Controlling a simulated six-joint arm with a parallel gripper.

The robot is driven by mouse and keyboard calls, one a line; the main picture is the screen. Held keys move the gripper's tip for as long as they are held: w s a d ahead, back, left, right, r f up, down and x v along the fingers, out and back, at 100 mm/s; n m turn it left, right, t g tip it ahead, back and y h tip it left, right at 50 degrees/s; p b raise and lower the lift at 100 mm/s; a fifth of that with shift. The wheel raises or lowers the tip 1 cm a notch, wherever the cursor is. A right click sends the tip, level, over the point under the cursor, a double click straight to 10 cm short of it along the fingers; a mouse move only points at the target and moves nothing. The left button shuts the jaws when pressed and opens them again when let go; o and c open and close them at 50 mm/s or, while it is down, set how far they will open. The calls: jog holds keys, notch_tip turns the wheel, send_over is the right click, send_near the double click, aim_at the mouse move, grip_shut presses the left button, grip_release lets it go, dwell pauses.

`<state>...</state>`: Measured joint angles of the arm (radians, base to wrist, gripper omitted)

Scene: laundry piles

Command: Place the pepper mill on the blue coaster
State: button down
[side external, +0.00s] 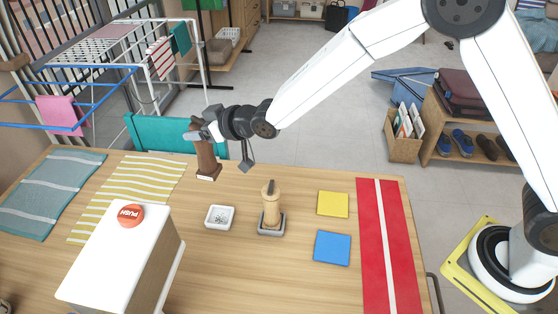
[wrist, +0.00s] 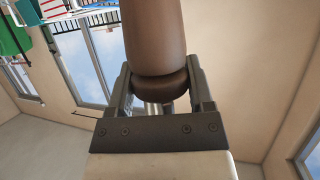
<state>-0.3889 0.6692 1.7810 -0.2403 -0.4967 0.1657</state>
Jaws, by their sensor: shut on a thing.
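A dark brown pepper mill (side external: 207,160) is upright near the far edge of the table in the side view. My gripper (side external: 200,130) is shut on its upper part; I cannot tell whether its base touches the table. In the wrist view the mill (wrist: 154,35) sits between the two fingers of my gripper (wrist: 160,85), and its far end is out of frame. The flat blue coaster (side external: 332,247) lies bare on the table, to the right of and nearer than the mill.
A light wooden mill (side external: 271,207) stands on a grey tray (side external: 271,231). A yellow square (side external: 333,204) lies behind the blue coaster, with a red runner (side external: 372,240) to their right. A small white dish (side external: 219,217) and a white box with a red button (side external: 131,215) are also there.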

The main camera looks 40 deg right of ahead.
aim_at(192, 117)
notch_tip(192, 117, up, 3)
jog(key=s+d+r+n+g+y, duration=0.1)
jog(key=s+d+n+y, duration=0.15)
jog(key=d, duration=0.35)
jog(key=s+d+n+g+y, duration=0.1)
jog(key=s+d, duration=0.2)
jog(key=d, duration=0.3)
jog(key=s+d+f+n+g+y, duration=0.1)
jog(key=s+d+n+g+y, duration=0.15)
jog(key=s, duration=0.85)
jog(key=s+d+n+g+y, duration=0.1)
jog(key=s+d+n+g, duration=0.25)
jog(key=s, duration=0.65)
notch_tip(192, 117, down, 13)
jog(key=shift+d, duration=0.45)
jog(key=shift+w+f, duration=0.1)
jog(key=shift+f, duration=2.1)
